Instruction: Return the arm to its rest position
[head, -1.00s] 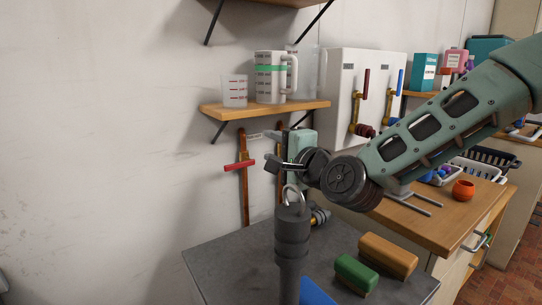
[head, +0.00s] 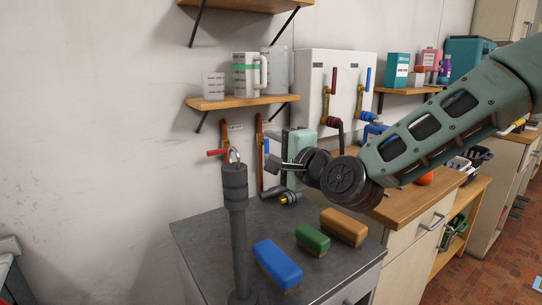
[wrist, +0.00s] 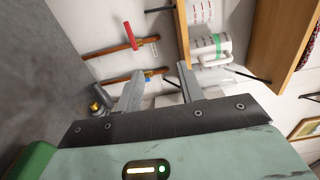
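My gripper (head: 275,166) hangs in the air over the back of the dark grey counter (head: 208,232), in front of the wall, at the end of my bent green arm. In the wrist view its two grey fingers (wrist: 158,84) stand apart with nothing between them. The fingertips are small and partly hidden in the head view.
A dark upright post (head: 238,230) with a metal ring stands on the counter. Blue (head: 278,264), green (head: 312,239) and tan (head: 343,226) blocks lie on it. A shelf (head: 240,102) with measuring cups is above.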

